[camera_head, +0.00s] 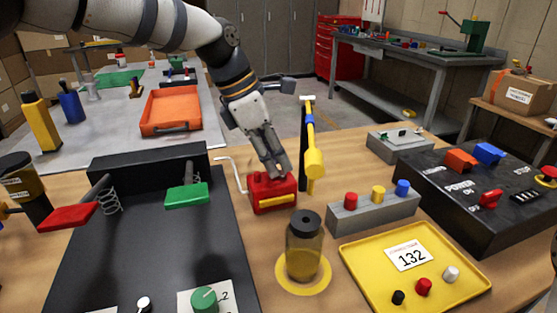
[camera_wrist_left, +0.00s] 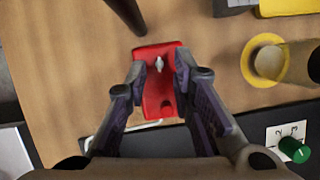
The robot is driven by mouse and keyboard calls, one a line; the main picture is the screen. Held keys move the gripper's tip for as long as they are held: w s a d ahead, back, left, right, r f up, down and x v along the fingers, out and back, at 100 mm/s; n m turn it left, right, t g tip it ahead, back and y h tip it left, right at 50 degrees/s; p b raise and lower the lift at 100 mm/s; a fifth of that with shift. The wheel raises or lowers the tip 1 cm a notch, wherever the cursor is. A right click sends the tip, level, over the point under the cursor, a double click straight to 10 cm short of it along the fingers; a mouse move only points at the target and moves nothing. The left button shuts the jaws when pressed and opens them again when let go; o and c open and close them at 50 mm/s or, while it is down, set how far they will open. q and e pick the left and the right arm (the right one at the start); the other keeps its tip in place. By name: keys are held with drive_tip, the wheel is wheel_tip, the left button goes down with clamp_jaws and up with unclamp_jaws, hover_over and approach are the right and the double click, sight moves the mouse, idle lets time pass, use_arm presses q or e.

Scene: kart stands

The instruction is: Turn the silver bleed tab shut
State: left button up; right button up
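A red box (camera_head: 272,203) stands on the wooden table in the middle, with a pale crank (camera_head: 228,163) on its left side and a yellow strip on its front. In the left wrist view, the red box (camera_wrist_left: 160,88) lies below my left gripper. The small silver tab (camera_wrist_left: 159,64) stands on top of it. My left gripper (camera_head: 273,168) points down at the box; in its wrist view the fingers (camera_wrist_left: 160,68) are apart, one on each side of the tab, with gaps between. In the head view the fingers hide the tab. My right gripper is not in view.
A yellow hammer-like tool (camera_head: 313,155) stands upright close right of the box. A jar (camera_head: 304,245) on a yellow disc is in front. A grey block (camera_head: 372,216) with coloured knobs is right. A black pedal board (camera_head: 150,250) is left.

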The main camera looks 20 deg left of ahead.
use_arm(q)
drive_tip(key=shift+w+d+f, duration=0.1)
drive_tip(key=shift+d+f, duration=0.15)
drive_tip(key=shift+f, duration=0.25)
clamp_jaws()
